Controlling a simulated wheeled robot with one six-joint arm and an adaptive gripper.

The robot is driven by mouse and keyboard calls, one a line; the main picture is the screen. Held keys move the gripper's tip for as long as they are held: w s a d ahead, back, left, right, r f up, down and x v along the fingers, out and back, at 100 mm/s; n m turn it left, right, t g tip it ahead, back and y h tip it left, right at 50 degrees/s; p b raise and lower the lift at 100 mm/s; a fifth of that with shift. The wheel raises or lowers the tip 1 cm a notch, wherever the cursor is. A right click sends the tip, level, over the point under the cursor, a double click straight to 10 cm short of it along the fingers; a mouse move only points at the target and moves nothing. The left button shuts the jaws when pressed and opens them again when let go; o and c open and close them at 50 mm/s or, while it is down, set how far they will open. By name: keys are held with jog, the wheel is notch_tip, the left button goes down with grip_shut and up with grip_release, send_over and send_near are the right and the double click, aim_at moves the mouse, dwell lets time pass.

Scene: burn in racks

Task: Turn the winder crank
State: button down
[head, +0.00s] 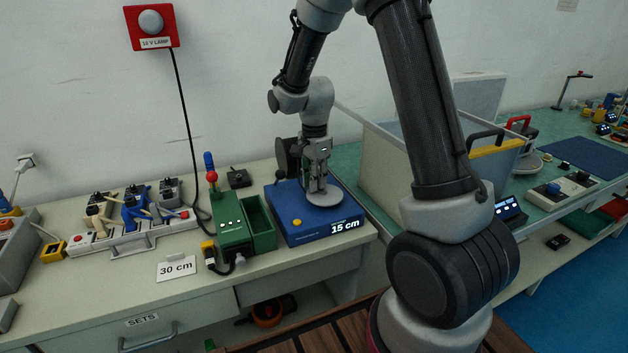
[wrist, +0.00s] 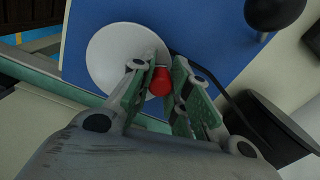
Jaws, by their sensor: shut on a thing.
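The winder is a blue box (head: 300,234) on the bench, with a display reading "15 cm". A flat pale disc (head: 325,199) sits on its top and also shows in the wrist view (wrist: 108,62). A red knob (wrist: 160,82) stands near the disc's edge. My gripper (head: 318,186) points down over the disc. In the wrist view my gripper (wrist: 157,76) has its green-padded fingers on both sides of the red knob, shut on it. The fingers hide part of the knob and disc; in the head view the knob is hidden.
A green box (head: 235,222) with an open compartment stands left of the winder. A grey bin (head: 372,150) stands to the right. A black round part (wrist: 262,132) and a dark cable lie beside the disc.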

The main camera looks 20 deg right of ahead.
jog(key=c, duration=1.3)
grip_release()
notch_tip(320, 180, up, 12)
